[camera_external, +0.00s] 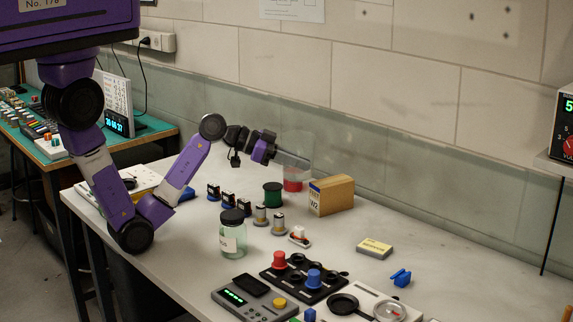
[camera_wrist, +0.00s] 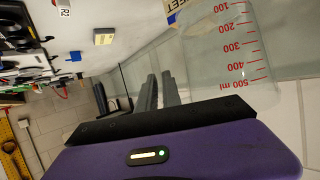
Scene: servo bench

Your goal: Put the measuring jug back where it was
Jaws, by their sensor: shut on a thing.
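The measuring jug (camera_external: 300,146) is clear, with a red scale up to 500 ml that reads in the wrist view (camera_wrist: 230,60). My gripper (camera_external: 293,158) is shut on the jug, at the back of the bench near the wall. In the wrist view its dark fingers (camera_wrist: 160,92) reach to the jug's side. In the external view the jug looks roughly upright. A red patch (camera_external: 292,185) shows at or behind its lower part; I cannot tell whether the jug touches the bench.
A tan box (camera_external: 331,195) marked W2 stands just right of the jug. A green spool (camera_external: 273,195) is to its left. A lidded glass jar (camera_external: 233,235) and several small parts stand in front. The bench (camera_external: 460,275) is mostly clear at right.

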